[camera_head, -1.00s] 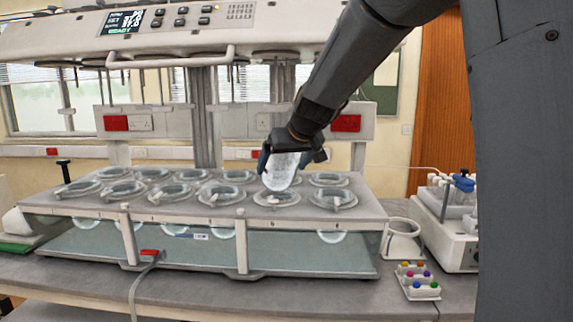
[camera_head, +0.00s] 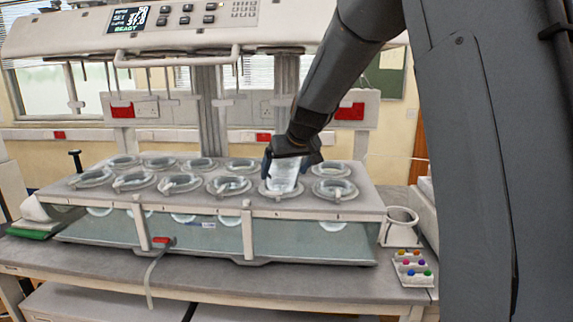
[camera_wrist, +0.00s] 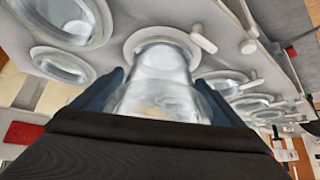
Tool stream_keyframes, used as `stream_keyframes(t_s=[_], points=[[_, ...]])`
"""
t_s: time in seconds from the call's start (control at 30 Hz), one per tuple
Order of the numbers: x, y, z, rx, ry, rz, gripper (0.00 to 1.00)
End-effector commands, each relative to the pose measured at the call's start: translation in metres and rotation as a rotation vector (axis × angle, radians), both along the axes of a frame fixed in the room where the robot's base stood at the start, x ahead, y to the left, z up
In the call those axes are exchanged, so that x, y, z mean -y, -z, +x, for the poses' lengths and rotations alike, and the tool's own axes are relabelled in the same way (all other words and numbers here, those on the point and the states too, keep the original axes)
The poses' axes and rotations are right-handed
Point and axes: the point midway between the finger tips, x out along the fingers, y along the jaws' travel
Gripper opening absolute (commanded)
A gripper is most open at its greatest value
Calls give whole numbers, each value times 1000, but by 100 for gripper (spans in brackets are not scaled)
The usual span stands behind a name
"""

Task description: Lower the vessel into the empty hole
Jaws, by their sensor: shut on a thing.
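A clear glass vessel (camera_head: 284,178) is held upright in my gripper (camera_head: 287,166). The blue-grey fingers are shut on its sides. In the wrist view the vessel (camera_wrist: 162,85) stands between the two fingers, and its far end lies at a pale ring (camera_wrist: 160,36). In the head view its lower end is at the ring of a front-row hole (camera_head: 264,192), second from the right. I cannot tell how deep the lower end sits in the hole. The white bath deck (camera_head: 330,207) around it carries two rows of ringed holes, several with glass vessels.
The instrument head (camera_head: 225,30) with its bar and thin shafts hangs above the deck.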

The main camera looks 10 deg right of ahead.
Motion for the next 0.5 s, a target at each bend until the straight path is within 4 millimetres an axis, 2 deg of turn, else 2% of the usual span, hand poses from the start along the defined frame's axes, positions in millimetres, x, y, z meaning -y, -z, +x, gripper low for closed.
stream_keyframes(t_s=[0.5], points=[[-1, -3, 3, -50, -1, -10, 31]])
